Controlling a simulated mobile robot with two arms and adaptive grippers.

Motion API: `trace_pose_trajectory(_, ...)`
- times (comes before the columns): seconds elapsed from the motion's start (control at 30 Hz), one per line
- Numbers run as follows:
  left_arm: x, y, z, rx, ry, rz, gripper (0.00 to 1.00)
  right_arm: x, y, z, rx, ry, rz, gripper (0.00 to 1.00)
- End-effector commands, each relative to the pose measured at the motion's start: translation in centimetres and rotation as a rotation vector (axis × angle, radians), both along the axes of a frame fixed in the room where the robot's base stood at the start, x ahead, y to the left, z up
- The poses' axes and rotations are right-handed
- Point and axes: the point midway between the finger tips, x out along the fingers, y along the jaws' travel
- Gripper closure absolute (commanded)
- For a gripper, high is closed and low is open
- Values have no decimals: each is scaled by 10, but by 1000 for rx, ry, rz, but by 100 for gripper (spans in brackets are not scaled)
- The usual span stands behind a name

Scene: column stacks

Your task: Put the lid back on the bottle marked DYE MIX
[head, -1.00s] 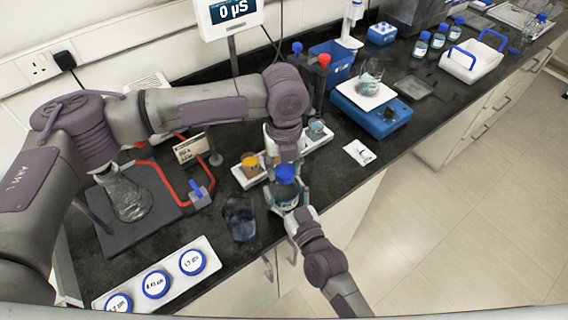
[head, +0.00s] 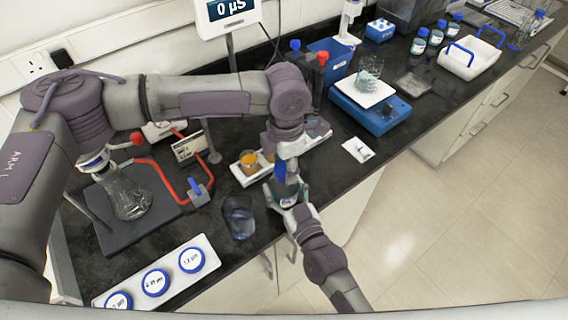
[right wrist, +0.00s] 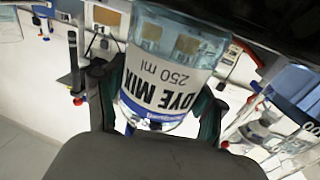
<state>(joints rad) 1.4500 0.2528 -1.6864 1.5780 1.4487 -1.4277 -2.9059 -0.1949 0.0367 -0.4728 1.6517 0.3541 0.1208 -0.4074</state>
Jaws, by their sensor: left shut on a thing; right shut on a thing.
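The bottle marked DYE MIX (right wrist: 165,80) fills the middle of the right wrist view, its label upside down there. My right gripper (head: 285,194) is shut around its body and holds it at the bench's front edge. My left gripper (head: 283,166) points down from above, directly over the bottle's top. It is shut on the blue lid (head: 280,170), of which only a little blue shows between the fingers. The bottle's mouth is hidden, so I cannot tell whether the lid touches it.
A white rack with an amber-filled vial (head: 250,160) stands close behind the grippers. A dark blue glass beaker (head: 239,217) is just left of the bottle. A flask (head: 128,197), a red tubing loop (head: 170,180) and a white filter tray (head: 205,246) lie farther left. A blue balance (head: 375,113) stands right.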

Motion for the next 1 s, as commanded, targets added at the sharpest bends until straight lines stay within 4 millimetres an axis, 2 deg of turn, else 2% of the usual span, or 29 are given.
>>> trace_pose_trajectory(0.17,-2,-1,1,-5,2,-104,71,0,2,-1,-2,2,5,100)
trace_pose_trajectory(0.47,-2,0,1,-7,6,-114,71,0,2,-1,-3,3,5,100)
trace_pose_trajectory(0.5,-2,0,1,-7,6,-114,53,0,2,-1,-3,3,5,100)
trace_pose_trajectory(0.63,-2,0,0,-7,5,-112,32,0,2,-1,-3,3,5,100)
trace_pose_trajectory(1.0,-1,1,5,-4,4,-109,30,-1,2,-1,-1,3,4,100)
